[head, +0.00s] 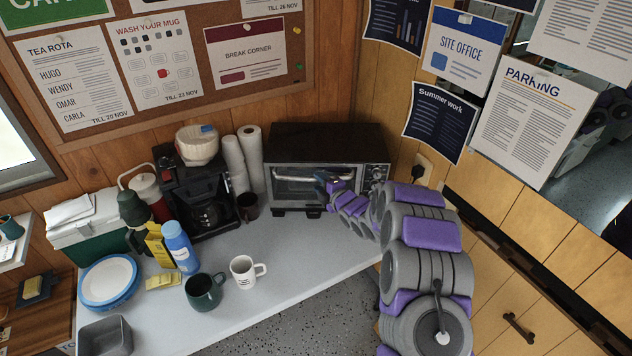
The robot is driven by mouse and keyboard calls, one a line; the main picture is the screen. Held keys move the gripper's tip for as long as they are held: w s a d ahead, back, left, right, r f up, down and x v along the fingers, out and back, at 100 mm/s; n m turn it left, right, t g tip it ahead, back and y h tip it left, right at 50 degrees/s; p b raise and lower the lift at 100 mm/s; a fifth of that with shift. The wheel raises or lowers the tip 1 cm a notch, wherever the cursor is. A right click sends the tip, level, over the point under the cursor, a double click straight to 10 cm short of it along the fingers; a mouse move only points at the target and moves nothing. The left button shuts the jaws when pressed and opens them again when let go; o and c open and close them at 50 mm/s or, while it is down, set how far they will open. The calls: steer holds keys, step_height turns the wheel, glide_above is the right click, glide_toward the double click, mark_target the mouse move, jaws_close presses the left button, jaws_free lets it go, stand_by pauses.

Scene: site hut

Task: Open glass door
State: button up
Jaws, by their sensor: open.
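A dark toaster oven (318,143) stands at the back right of the counter against the wood wall. Its front has a glass door (293,192) with a pale bar handle (298,178) across the upper part. The door looks shut. My gripper (330,186) is open at the right part of the handle, in front of the door. The fingers are small here, and I cannot tell whether the handle lies between them or whether they touch it.
The counter (290,252) is clear before the oven. A dark mug (247,206), a coffee maker (196,185) and stacked cups (236,160) stand close to its left. A white mug (243,273) and a green mug (203,290) stand nearer the front edge.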

mark_target(316, 180)
steer(key=x, duration=0.2)
steer(key=shift+w+a+f, duration=0.1)
steer(key=shift+w+a, duration=0.1)
steer(key=shift+a, duration=0.2)
steer(key=shift+w+d, duration=0.1)
steer(key=shift+w, duration=0.15)
jaws_close()
